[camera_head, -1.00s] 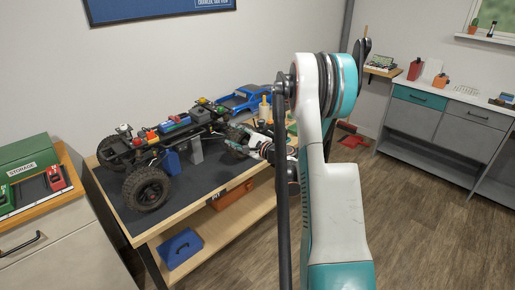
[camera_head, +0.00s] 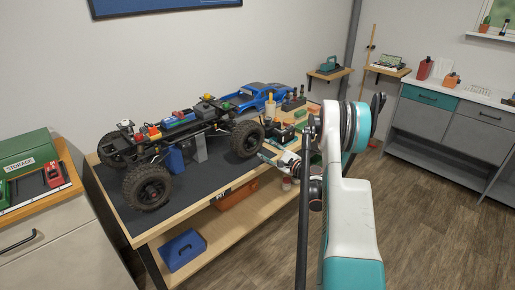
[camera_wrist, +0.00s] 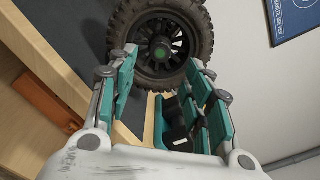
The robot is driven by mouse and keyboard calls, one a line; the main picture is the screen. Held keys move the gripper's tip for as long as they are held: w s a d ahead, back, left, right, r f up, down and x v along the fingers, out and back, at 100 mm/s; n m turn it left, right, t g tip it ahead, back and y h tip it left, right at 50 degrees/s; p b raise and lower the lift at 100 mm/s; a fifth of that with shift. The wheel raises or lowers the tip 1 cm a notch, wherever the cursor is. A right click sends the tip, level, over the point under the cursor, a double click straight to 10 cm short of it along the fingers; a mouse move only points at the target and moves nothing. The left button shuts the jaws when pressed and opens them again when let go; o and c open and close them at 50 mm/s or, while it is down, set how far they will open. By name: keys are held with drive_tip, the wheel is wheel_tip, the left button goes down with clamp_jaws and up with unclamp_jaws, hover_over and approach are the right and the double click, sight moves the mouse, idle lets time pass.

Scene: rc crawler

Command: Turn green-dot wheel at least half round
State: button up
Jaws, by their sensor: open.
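The rc crawler chassis (camera_head: 180,125) stands on the dark bench mat with its black wheels showing. In the head view, I take the wheel nearest my gripper (camera_head: 247,139) to be this one. My gripper (camera_wrist: 160,62) is open and empty, its teal-padded fingers spread below and beside the wheel. In the head view my gripper (camera_head: 279,158) is just right of the wheel, apparently apart from it. I cannot tell the wheel's turn angle.
The wooden bench (camera_head: 155,233) has a blue case (camera_head: 181,250) on its lower shelf. A blue truck body (camera_head: 258,97) and small items lie behind the wheel. A green storage box (camera_head: 25,153) stands at the left. The floor on the right is open.

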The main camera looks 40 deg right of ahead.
sight(255, 143)
drive_tip(key=w, duration=0.2)
drive_tip(key=w+b, duration=0.1)
drive_tip(key=w, duration=0.4)
drive_tip(key=shift+a+b, duration=0.3)
drive_tip(key=shift+b, duration=0.05)
drive_tip(key=shift+s, duration=0.1)
clamp_jaws()
